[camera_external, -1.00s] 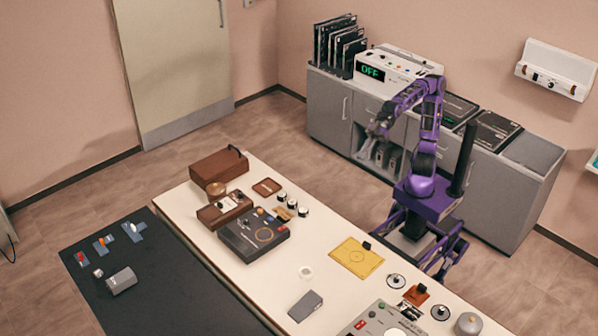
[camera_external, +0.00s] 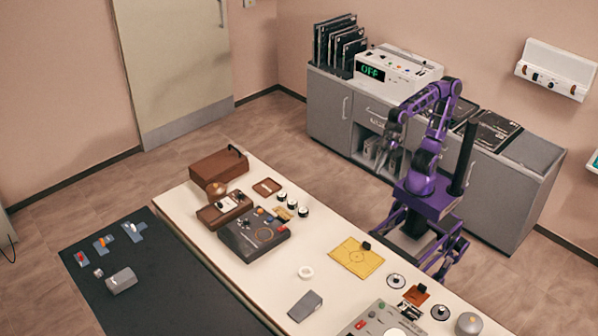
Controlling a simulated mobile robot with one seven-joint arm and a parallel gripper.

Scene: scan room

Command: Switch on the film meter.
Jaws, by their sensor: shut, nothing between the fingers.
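A white boxy device (camera_external: 405,75) with a lit green display reading OFF (camera_external: 373,71) stands on the grey cabinet against the back wall. Small knobs and buttons sit on its top. I cannot tell from a label whether it is the film meter. My gripper (camera_external: 383,160) is shut and empty. It hangs pointing down in front of the cabinet's open shelf, below the white device and apart from it. The fingertips are small and hard to separate from the shelf's contents behind.
Dark film holders (camera_external: 335,45) stand left of the white device. A wall unit with knobs (camera_external: 555,68) hangs at right. A grey panel with a red switch (camera_external: 385,322) lies on the white table (camera_external: 275,275).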

